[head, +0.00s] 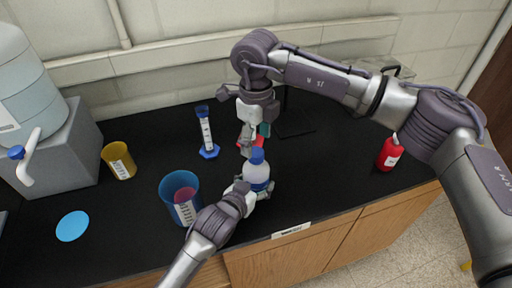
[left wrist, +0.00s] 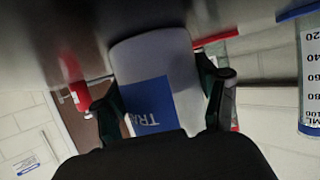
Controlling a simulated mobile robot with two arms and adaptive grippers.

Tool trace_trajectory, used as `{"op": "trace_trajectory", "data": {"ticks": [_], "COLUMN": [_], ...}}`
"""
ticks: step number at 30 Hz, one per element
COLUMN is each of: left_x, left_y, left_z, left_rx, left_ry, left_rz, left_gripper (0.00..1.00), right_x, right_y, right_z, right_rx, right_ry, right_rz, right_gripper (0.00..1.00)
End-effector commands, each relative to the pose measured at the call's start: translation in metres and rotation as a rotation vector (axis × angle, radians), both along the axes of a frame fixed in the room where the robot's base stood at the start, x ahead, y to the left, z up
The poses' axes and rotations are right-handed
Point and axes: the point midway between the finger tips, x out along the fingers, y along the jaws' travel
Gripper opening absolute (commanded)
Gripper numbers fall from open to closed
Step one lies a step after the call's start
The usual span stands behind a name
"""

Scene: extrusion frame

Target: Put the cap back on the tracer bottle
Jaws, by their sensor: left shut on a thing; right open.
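The tracer bottle (head: 257,172) is a small white bottle with a blue label, near the counter's front edge. My left gripper (head: 250,188) is shut around its body. In the left wrist view the bottle (left wrist: 155,60) sits between the two dark fingers (left wrist: 162,100), and part of its label lettering shows. A blue cap (head: 257,155) appears on the bottle's top in the head view; whether it is seated or only close above, I cannot tell. My right gripper (head: 248,140) is open, pointing down just above and behind the bottle top.
A blue beaker (head: 172,187) stands left of the bottle, with a yellow cup (head: 118,160) and blue disc (head: 72,226) beyond. A blue-based cylinder (head: 207,135) stands behind. A red bottle (head: 389,154) is at right. The black counter (head: 325,170) between is clear.

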Motion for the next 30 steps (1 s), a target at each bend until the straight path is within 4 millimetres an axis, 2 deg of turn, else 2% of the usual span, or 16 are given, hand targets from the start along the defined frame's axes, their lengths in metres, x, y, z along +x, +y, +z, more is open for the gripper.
{"op": "trace_trajectory", "data": {"ticks": [3, 10, 15, 23, 24, 29, 30], "left_x": [0.000, 0.000, 0.000, 0.000, 0.000, 0.000, 0.000], "left_y": [0.000, 0.000, 0.000, 0.000, 0.000, 0.000, 0.000], "left_z": [0.001, 0.001, 0.001, 0.001, 0.001, 0.000, 0.000], "left_rx": [0.000, 0.000, -0.001, -0.001, -0.001, 0.000, 0.000], "left_ry": [-0.001, -0.001, -0.002, -0.002, -0.002, -0.001, -0.001], "left_rz": [0.000, 0.000, 0.000, 0.000, 0.000, 0.000, 0.000], "left_gripper": [0.00, 0.00, 0.00, 0.00, 0.74, 1.00, 1.00], "right_x": [0.001, 0.001, 0.001, 0.001, 0.001, 0.001, 0.001], "right_y": [0.000, 0.000, 0.000, 0.000, 0.000, 0.000, 0.000], "right_z": [0.029, 0.068, 0.080, 0.081, 0.081, 0.081, 0.081], "right_rx": [0.001, 0.001, 0.000, 0.000, 0.000, 0.000, 0.000], "right_ry": [-0.004, -0.003, 0.000, 0.000, 0.000, 0.000, 0.000], "right_rz": [0.000, -0.001, -0.001, 0.000, 0.000, 0.000, 0.000], "right_gripper": [0.69, 0.69, 0.69, 0.69, 0.69, 0.69, 0.69]}}
